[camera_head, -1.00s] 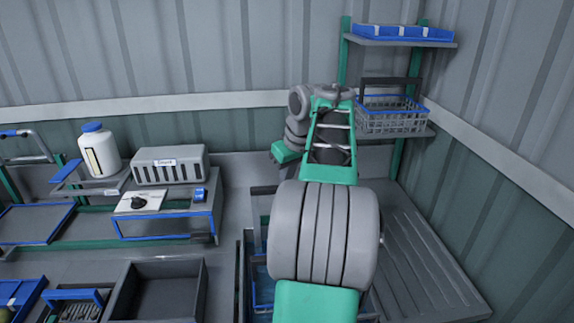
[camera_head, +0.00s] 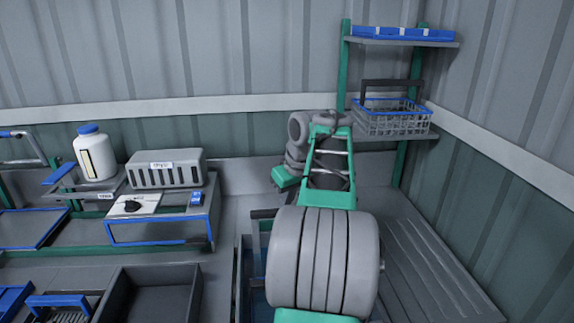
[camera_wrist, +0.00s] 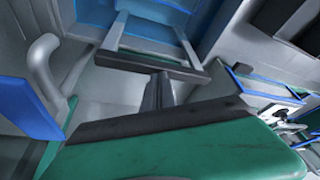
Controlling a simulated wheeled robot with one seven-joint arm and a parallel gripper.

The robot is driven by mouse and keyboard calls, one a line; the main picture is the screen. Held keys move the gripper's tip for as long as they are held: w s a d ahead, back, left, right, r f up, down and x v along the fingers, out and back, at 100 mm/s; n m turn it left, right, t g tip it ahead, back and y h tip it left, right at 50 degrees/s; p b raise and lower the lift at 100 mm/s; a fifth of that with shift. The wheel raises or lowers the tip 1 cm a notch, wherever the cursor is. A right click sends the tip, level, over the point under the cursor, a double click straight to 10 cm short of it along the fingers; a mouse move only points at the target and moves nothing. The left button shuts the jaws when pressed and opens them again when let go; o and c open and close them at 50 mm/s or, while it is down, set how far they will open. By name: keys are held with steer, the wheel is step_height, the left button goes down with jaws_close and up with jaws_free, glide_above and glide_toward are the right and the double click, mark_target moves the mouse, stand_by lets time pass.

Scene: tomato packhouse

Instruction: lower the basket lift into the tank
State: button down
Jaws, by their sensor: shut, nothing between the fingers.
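The tank (camera_head: 240,275) stands left of my arm in the head view; my arm covers much of it. A dark bar (camera_head: 264,213), seemingly the basket lift's handle, sticks out left of my arm above the tank. In the wrist view a dark crossbar (camera_wrist: 150,63) on a pale frame, likely the lift, lies in front of the blue tank interior (camera_wrist: 165,22). My gripper (camera_wrist: 158,88) is shut and empty, close to the crossbar; I cannot tell whether they touch. In the head view my arm hides the gripper.
A wire basket (camera_head: 392,122) sits on the corner rack at right. A bench at left holds a white bottle (camera_head: 94,157), a grey ribbed box (camera_head: 166,170) and a small blue item (camera_head: 196,199). An open dark crate (camera_head: 150,297) is front left. Grooved grey surface (camera_head: 425,255) at right is clear.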

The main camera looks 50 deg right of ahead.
steer(key=shift+f+b, duration=1.05)
steer(key=shift+f, duration=0.5)
step_height(320, 180, up, 16)
steer(key=p, duration=1.6)
steer(key=shift+r, duration=0.15)
